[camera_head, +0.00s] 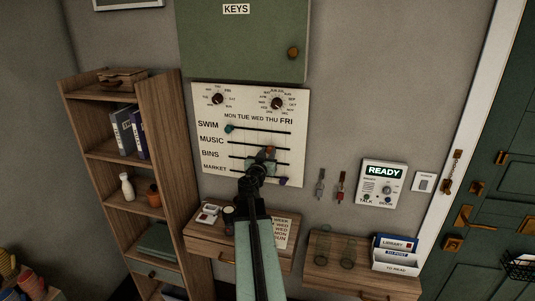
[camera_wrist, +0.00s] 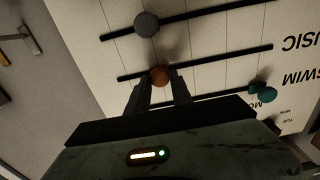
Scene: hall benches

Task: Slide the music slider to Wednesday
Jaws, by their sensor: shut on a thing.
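The white planner board (camera_head: 212,178) hangs on the wall, with rows SWIM, MUSIC, BINS and MARKET under MON to FRI. The music slider is an orange-brown knob (camera_wrist: 160,74) on the MUSIC track (camera_wrist: 222,56); it also shows in the head view (camera_head: 271,149), around the THU column. My gripper (camera_wrist: 160,86) is shut on this knob, one finger on each side; in the head view my arm covers part of the lower rows. The teal swim knob (camera_head: 228,128) is at the MON end. A grey knob (camera_wrist: 147,25) sits on the BINS track.
A purple knob (camera_head: 283,181) is at the right of the MARKET track. Two dials (camera_head: 218,99) (camera_head: 277,103) sit above the headings. A green key cabinet (camera_head: 235,50) hangs above. A shelf unit (camera_head: 160,125) is left; small wall shelves (camera_head: 345,277) stand out below.

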